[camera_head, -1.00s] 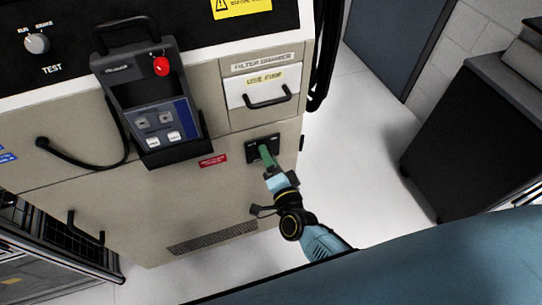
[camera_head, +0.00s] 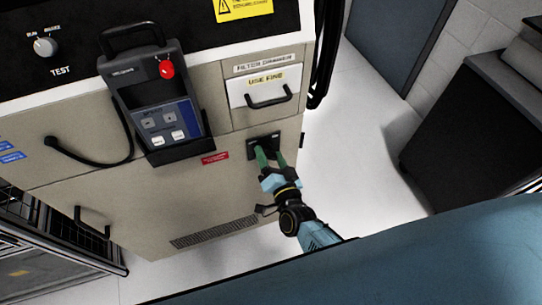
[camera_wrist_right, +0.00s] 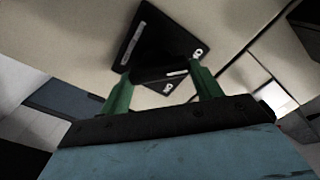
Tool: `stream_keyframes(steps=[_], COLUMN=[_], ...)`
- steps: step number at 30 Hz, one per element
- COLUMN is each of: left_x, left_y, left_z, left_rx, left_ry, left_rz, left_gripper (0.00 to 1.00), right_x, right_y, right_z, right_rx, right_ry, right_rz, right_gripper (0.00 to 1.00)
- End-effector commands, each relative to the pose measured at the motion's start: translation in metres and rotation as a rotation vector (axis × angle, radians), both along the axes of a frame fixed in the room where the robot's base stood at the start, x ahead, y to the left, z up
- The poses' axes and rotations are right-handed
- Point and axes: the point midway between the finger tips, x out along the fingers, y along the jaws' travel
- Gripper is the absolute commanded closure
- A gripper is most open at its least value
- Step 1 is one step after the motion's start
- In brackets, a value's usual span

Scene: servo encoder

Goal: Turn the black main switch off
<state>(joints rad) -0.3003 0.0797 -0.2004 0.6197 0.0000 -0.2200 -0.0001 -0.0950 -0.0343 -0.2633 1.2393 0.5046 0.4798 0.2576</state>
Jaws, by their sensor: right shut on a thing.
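The black main switch (camera_head: 263,140) sits on a dark plate on the beige cabinet front, below the filter drawer. The plate also shows in the right wrist view (camera_wrist_right: 165,38), tilted, with small pale marks. My right gripper (camera_head: 270,153) reaches it from below with its two green fingers at the plate. In the right wrist view, the fingers stand apart on either side of a black handle (camera_wrist_right: 160,75), and the gripper is shut on it. The fingers partly hide the switch in the head view. My left gripper is not in view.
A pendant with a red button (camera_head: 167,70) hangs in a holder left of the switch. The filter drawer handle (camera_head: 268,98) juts out above. A red label (camera_head: 215,157) is beside the switch. Open floor (camera_head: 350,150) lies to the right, before a dark cabinet (camera_head: 440,145).

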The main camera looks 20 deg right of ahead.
Motion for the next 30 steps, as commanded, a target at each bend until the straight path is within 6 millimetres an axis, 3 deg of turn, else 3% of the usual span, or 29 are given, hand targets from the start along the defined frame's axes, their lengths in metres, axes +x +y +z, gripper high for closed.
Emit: stream_keyframes(steps=[6,7,12,23,30], left_x=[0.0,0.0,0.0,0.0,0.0], left_y=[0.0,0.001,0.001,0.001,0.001], left_z=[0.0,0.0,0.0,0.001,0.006], left_rx=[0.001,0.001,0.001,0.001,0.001], left_ry=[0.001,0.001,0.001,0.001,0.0], left_rz=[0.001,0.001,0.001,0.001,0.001], left_gripper=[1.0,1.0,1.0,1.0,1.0], right_x=[0.0,0.0,0.0,-0.006,-0.05], right_y=[0.0,0.0,0.0,0.0,-0.002], right_z=[0.0,0.0,0.0,0.0,-0.001], right_rx=[-0.006,-0.006,-0.005,-0.003,-0.002], right_ry=[0.0,0.0,0.0,0.001,0.004], right_rz=[0.0,0.0,0.0,0.0,0.0], right_gripper=[0.59,0.35,0.15,0.15,0.15])
